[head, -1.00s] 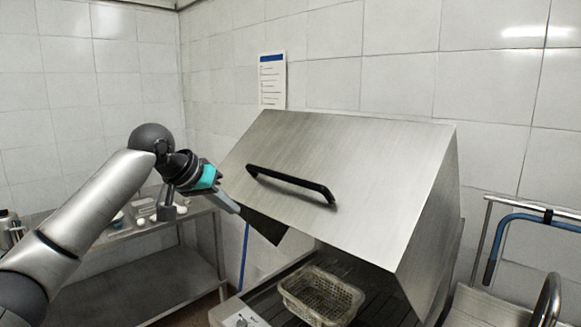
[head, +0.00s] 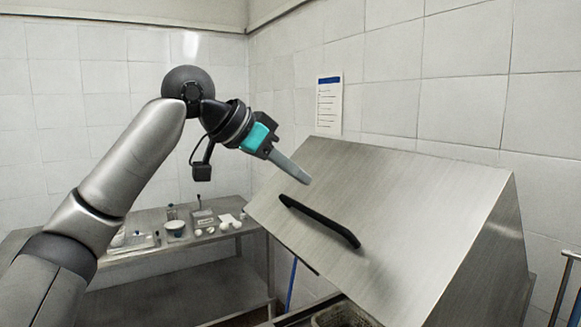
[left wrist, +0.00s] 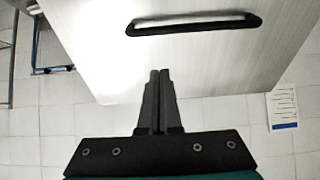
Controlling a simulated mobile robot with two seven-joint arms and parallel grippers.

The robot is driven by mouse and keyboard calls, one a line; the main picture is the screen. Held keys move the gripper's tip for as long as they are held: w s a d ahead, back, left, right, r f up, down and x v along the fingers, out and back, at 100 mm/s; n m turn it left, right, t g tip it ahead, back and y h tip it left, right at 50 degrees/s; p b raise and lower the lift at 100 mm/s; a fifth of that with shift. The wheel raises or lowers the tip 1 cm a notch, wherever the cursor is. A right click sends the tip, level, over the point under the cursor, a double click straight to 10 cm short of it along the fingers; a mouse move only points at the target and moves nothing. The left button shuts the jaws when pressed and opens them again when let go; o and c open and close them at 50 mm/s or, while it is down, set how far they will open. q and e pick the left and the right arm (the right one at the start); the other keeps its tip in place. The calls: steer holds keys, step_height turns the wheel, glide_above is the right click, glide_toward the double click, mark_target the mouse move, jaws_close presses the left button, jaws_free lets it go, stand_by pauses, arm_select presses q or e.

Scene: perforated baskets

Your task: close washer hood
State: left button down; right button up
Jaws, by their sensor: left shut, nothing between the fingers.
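The washer hood (head: 400,225) is a brushed steel cover, raised and tilted open, with a black bar handle (head: 320,220) across its sloping face. My right gripper is not in view. Part of a basket (head: 345,315) shows under the hood at the bottom edge.
A steel side table (head: 170,258) with small dishes and bottles stands at the back left. A notice (head: 328,105) hangs on the tiled wall behind the hood. Metal rails (head: 565,285) show at the right edge.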

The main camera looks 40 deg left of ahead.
arm_select(q)
steer(key=w+d+f, duration=0.2)
steer(key=w+f, duration=0.2)
steer(key=f, duration=0.3)
steer(key=shift+w, duration=0.2)
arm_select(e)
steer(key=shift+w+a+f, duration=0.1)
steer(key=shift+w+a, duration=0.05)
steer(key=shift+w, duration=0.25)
arm_select(q)
steer(key=shift+f, duration=0.2)
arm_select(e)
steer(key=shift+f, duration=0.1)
